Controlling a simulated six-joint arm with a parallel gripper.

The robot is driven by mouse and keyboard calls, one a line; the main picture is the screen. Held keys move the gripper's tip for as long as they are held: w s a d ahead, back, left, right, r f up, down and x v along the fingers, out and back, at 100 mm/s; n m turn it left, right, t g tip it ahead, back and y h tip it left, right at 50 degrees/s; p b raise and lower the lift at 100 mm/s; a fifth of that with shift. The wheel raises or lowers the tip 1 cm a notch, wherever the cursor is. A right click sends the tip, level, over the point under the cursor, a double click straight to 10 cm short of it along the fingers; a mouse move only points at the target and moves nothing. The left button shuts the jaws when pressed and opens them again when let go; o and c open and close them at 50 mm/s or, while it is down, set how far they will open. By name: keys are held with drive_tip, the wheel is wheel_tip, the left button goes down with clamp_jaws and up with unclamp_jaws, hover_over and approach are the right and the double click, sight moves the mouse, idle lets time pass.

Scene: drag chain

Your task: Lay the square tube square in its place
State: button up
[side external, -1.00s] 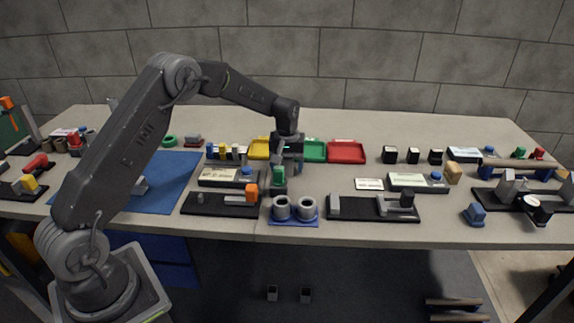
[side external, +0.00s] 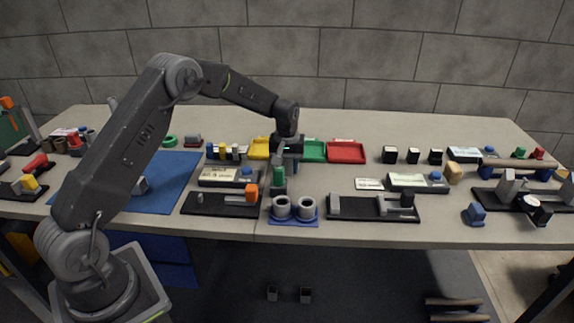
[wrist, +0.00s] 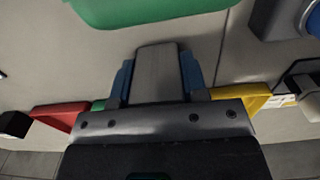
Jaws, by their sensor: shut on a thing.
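The tube's end sticks out past the fingertips. In the side view the tube cannot be made out clearly at the gripper. Which spot is the tube's place I cannot tell.
Yellow (side external: 259,149), green (side external: 314,151) and red (side external: 346,152) trays stand behind and beside the gripper. Two grey rings on a blue plate (side external: 294,221) are in front. Black fixtures (side external: 212,205) (side external: 372,209) flank them. Some bare bench lies right of the gripper.

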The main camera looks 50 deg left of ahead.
drive_tip(key=shift+r, duration=0.1)
drive_tip(key=shift+w+r, duration=0.1)
drive_tip(key=shift+r, duration=0.3)
wheel_tip(320, 180, up, 4)
drive_tip(key=shift+a+f, duration=0.15)
drive_tip(key=s+a+r, duration=0.6)
drive_tip(key=s+a, duration=0.2)
drive_tip(key=s+d, duration=0.1)
drive_tip(key=s, duration=0.5)
drive_tip(key=s+d, duration=0.1)
drive_tip(key=s, duration=0.4)
drive_tip(key=s+d, duration=0.2)
drive_tip(key=s, duration=0.4)
drive_tip(key=shift+s+f, duration=0.35)
drive_tip(key=shift+s+d+f, duration=0.1)
drive_tip(key=shift+s, duration=0.15)
drive_tip(key=shift+f, duration=0.1)
